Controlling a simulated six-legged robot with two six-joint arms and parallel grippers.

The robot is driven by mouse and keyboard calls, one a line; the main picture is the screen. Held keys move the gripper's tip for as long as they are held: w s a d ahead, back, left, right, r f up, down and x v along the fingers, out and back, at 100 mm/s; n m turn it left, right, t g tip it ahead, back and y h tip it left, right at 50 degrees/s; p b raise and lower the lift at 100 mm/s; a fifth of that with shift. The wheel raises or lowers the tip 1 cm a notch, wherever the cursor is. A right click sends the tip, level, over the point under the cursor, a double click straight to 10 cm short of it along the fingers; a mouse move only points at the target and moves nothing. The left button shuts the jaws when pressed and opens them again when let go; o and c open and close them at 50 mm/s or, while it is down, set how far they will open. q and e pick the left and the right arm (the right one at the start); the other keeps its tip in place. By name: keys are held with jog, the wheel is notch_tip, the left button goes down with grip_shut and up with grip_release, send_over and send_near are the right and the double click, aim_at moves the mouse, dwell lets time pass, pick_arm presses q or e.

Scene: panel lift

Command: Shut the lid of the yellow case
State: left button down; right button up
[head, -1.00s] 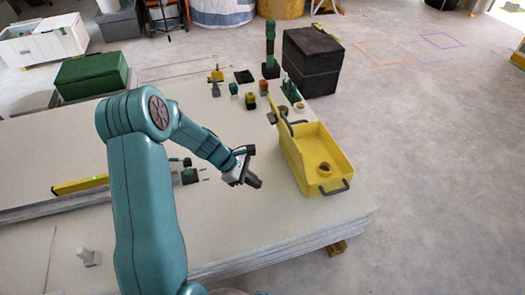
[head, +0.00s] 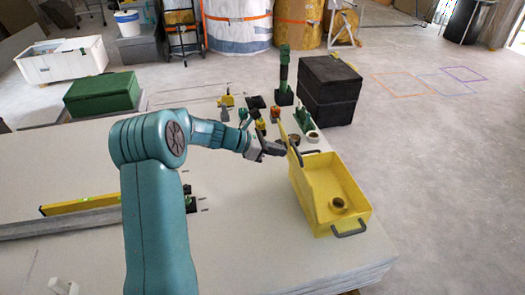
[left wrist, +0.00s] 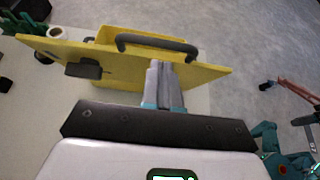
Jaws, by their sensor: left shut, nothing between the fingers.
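The yellow case (head: 357,205) stands open near the right front corner of the pale panel stack, with a small brown ring (head: 338,204) inside. Its lid (head: 285,134) stands up at the case's left side, seen nearly edge-on. In the left wrist view the lid (left wrist: 205,71) crosses the upper picture, with a dark grey handle (left wrist: 155,43). My left gripper (head: 284,149) is shut and empty, at the lid's outer left side. Its fingertips (left wrist: 160,64) overlap the lid just below the handle; I cannot tell if they touch. My right gripper is not identifiable in view.
Small tools and green and yellow items (head: 262,125) stand behind the lid, with a white tape roll (head: 313,137). A black box (head: 329,90) and a dark green post (head: 284,78) stand further back. The floor right of the case is clear.

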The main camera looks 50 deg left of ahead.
pick_arm(q)
jog(key=shift+w+d+r, duration=0.1)
jog(key=shift+w+d, duration=0.4)
jog(key=shift+w, duration=0.35)
